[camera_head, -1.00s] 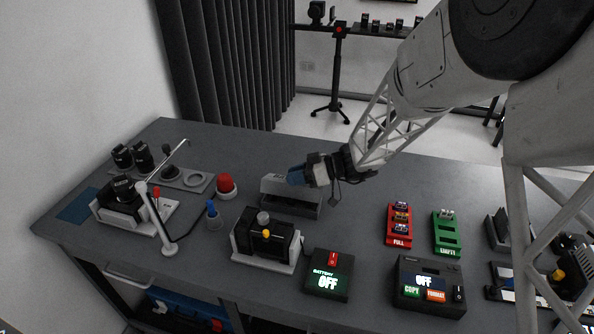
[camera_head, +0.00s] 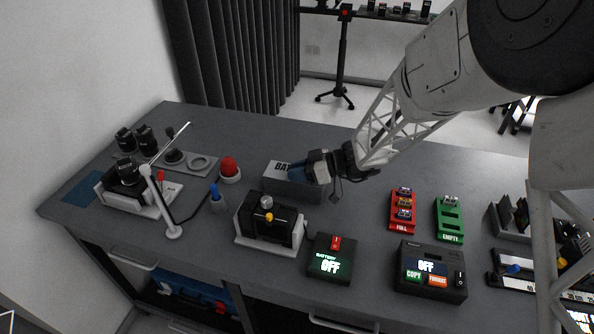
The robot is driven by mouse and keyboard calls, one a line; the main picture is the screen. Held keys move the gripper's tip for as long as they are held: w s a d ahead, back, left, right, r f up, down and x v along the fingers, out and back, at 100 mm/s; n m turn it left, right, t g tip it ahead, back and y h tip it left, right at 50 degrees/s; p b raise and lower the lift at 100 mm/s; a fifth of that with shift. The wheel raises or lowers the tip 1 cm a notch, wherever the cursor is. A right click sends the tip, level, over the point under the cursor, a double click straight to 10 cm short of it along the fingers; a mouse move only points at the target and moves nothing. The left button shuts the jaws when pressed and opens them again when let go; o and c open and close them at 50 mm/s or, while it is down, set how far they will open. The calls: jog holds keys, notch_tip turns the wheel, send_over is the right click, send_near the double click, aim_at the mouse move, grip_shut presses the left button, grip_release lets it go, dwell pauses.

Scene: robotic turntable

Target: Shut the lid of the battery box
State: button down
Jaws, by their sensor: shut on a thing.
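The battery box (camera_head: 309,198) is a grey box near the back middle of the table. The lid looks close to level over the box, but I cannot tell whether a gap is left. The fingertips hide the right part of the lid.
A red dome button (camera_head: 229,168) and a blue-topped item (camera_head: 216,197) stand left of the box. A black device on a white base (camera_head: 270,220) and a battery switch reading OFF (camera_head: 331,260) stand in front. Red (camera_head: 403,211) and green (camera_head: 449,219) trays lie right.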

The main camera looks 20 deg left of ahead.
jog(key=shift+s+f, duration=0.4)
jog(key=shift+f, duration=0.05)
jog(key=c, duration=1)
grip_release()
jog(key=shift+d, duration=0.1)
jog(key=shift+w+d+r, duration=0.1)
jog(key=shift+w+d, duration=0.1)
jog(key=shift+d, duration=0.3)
jog(key=v, duration=0.6)
jog(key=shift+w+d+r, duration=0.15)
jog(key=shift+r, duration=0.35)
jog(key=shift+d+r, duration=0.1)
